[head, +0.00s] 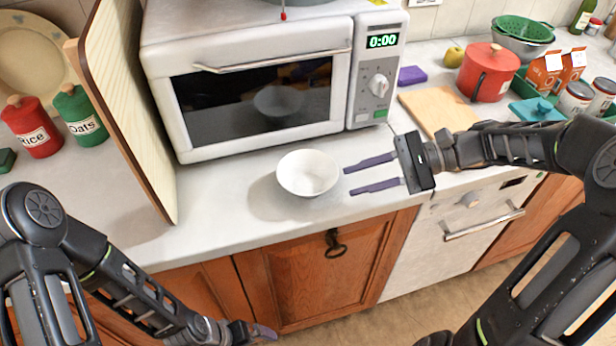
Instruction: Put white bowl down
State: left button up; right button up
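The white bowl (308,173) is upright on the white counter (222,226), in front of the microwave, with a shadow to its left. My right gripper (372,173) is just right of the bowl. Its two purple fingers are spread apart, point at the bowl and hold nothing; a small gap shows between the fingertips and the rim. My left gripper (264,332) is low, in front of the wooden cabinet doors and away from the bowl. Only a small part of its fingers shows, so its opening is unclear.
The microwave (262,85) stands right behind the bowl. An upright wooden board (128,100) is on the left. A cutting board (440,110), a red pot (487,72) and several containers are to the right. The counter's front edge is close to the bowl.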

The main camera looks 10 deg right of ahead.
aim_at(323, 191)
jog(key=shift+x, duration=1.25)
jog(key=shift+a, duration=0.1)
jog(key=p+x, duration=0.1)
jog(key=x, duration=0.4)
jog(key=shift+s+f, duration=0.1)
jog(key=shift+c, duration=0.2)
grip_shut()
dwell(0.9)
